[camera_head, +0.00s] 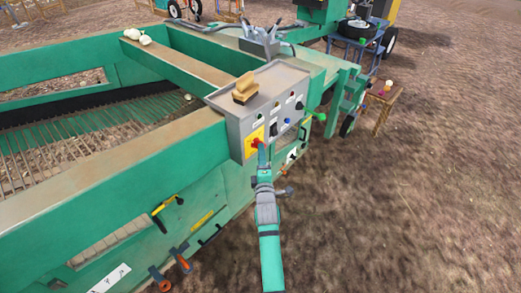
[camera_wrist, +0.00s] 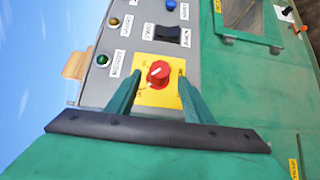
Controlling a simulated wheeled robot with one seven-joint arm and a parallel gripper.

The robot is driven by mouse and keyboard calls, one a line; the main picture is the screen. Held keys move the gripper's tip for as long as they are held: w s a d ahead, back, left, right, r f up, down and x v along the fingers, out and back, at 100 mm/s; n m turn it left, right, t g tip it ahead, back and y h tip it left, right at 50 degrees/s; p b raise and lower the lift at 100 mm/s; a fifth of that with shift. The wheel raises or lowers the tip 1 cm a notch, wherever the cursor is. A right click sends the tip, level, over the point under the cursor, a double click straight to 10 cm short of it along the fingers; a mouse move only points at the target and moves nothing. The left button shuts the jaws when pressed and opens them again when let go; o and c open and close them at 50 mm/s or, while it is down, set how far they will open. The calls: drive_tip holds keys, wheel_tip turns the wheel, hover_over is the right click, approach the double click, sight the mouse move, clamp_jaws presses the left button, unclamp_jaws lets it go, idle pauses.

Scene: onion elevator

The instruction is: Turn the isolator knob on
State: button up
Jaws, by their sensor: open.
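The isolator knob (camera_wrist: 158,74) is a red round knob on a yellow square plate. The plate sits on a grey control panel (camera_head: 240,129). In the head view the knob (camera_head: 255,143) shows at the panel's lower left, just above my arm's tip. My gripper (camera_wrist: 157,93) is open. In the wrist view its two green fingers stand on either side of the knob, and the knob shows between them. I cannot tell whether the fingers touch it. The knob's white pointer mark slants; the plate's small print is too blurred to read.
A black rocker switch (camera_wrist: 167,35), a green light (camera_wrist: 103,60) and a blue button (camera_wrist: 171,5) are near the knob. A tan brush-like object (camera_head: 245,88) lies on top of the panel box. Green machine walls surround it; open soil lies at right.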

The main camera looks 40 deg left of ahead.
drive_tip(key=shift+x, duration=2)
drive_tip(key=c, duration=1)
